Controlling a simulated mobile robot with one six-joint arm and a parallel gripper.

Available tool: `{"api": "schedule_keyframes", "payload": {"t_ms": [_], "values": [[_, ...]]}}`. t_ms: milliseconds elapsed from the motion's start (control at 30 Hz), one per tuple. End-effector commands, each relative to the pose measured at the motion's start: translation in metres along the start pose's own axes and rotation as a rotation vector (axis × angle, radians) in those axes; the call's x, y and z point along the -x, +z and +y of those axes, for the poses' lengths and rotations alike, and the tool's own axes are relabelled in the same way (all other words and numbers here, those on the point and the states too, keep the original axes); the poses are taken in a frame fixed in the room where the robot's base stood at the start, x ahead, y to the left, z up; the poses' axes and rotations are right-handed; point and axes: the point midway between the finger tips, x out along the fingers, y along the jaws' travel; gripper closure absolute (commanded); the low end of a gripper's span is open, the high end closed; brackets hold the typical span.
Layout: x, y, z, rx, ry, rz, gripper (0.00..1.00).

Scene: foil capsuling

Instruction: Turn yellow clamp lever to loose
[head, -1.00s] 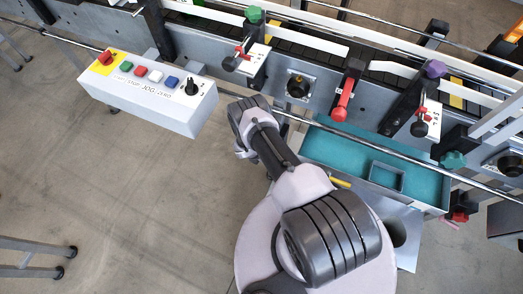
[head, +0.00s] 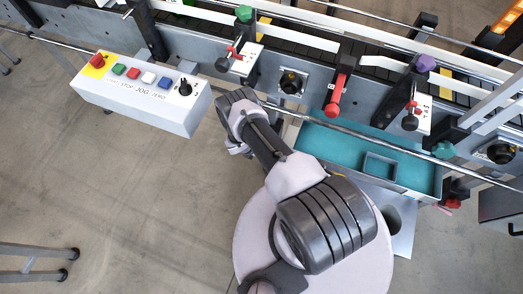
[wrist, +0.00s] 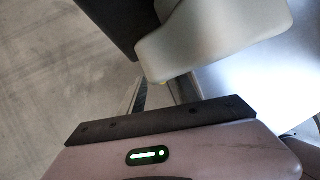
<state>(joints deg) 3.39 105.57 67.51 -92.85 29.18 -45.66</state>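I cannot make out a yellow clamp lever in either view. The clamp levers I see in the head view are red: a small one (head: 233,54) at the left bracket, a large one (head: 334,98) in the middle, and one (head: 412,106) at the right bracket. My gripper (head: 238,149) is mostly hidden under my folded arm, left of the teal tray and below the left bracket. It appears apart from all three levers. Its fingers cannot be made out.
A white control box (head: 145,98) with coloured buttons stands out from the machine at left. A teal tray (head: 325,150) lies along the front, behind a metal rail (head: 390,146). Green (head: 243,13) and purple (head: 426,63) knobs top the brackets.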

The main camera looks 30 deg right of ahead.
Motion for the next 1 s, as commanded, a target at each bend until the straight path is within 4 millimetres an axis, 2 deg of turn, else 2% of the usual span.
{"api": "schedule_keyframes", "payload": {"t_ms": [33, 100, 400, 500, 700, 1000], "values": [[0.022, 0.004, -0.001, 0.003, 0.001, -0.001, 0.61], [0.041, 0.005, -0.001, 0.002, 0.001, -0.001, 0.61], [0.117, 0.004, -0.001, 0.002, 0.001, 0.0, 0.61], [0.137, 0.003, -0.001, 0.002, 0.001, 0.0, 0.61], [0.153, 0.001, -0.001, 0.001, 0.0, 0.0, 0.61], [0.152, 0.0, 0.0, 0.001, 0.0, 0.0, 0.61]]}}
